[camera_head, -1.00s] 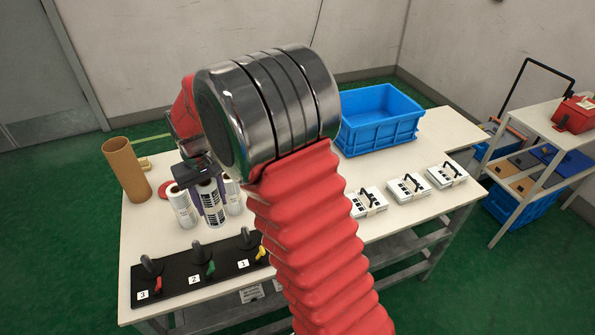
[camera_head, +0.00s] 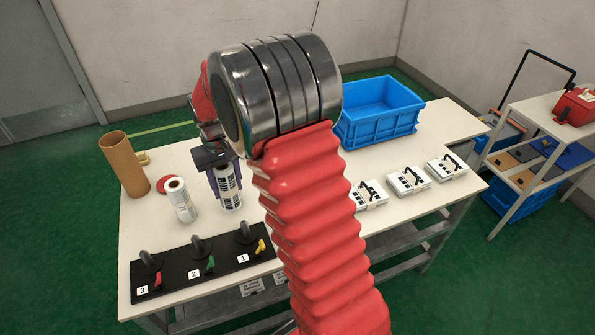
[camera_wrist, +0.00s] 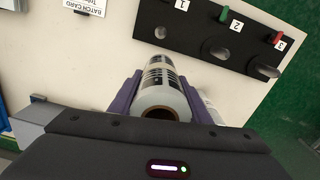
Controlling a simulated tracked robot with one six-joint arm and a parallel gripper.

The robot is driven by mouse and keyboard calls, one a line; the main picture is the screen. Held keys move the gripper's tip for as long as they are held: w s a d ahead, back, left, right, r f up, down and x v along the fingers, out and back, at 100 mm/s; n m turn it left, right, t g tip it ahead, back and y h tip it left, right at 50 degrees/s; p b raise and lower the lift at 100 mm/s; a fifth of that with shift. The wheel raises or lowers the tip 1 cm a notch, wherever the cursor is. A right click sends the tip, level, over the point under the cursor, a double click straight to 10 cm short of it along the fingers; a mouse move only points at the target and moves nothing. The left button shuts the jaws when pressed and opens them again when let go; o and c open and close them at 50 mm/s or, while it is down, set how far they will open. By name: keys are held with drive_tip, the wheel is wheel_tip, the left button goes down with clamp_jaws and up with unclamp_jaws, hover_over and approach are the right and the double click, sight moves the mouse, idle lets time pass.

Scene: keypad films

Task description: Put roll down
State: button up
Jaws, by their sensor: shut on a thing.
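My gripper (camera_head: 226,180) is shut on a white roll (camera_head: 229,193) with black printing, held upright over the left part of the table. In the wrist view the roll (camera_wrist: 159,92) sits between the purple fingers, with its brown core facing the camera. Its lower end is at or close to the tabletop; I cannot tell whether it touches. A second white roll (camera_head: 180,203) stands upright just left of my gripper, and a sliver of it shows beside the right finger in the wrist view.
A black board (camera_head: 205,266) with numbered levers lies in front of the rolls. A brown tube (camera_head: 125,164) and red disc (camera_head: 168,185) are to the left. A blue crate (camera_head: 380,125) and several white packs with black handles (camera_head: 408,181) are to the right on the table (camera_head: 150,232).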

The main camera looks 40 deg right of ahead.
drive_tip(key=d+m, duration=0.1)
drive_tip(key=d, duration=2.1)
drive_tip(key=shift+w+r+m, duration=0.3)
drive_tip(key=shift+w, duration=0.15)
drive_tip(key=shift+d+f, duration=0.1)
wheel_tip(320, 180, down, 6)
drive_tip(key=shift+f, duration=0.15)
drive_tip(key=shift+f, duration=1.8)
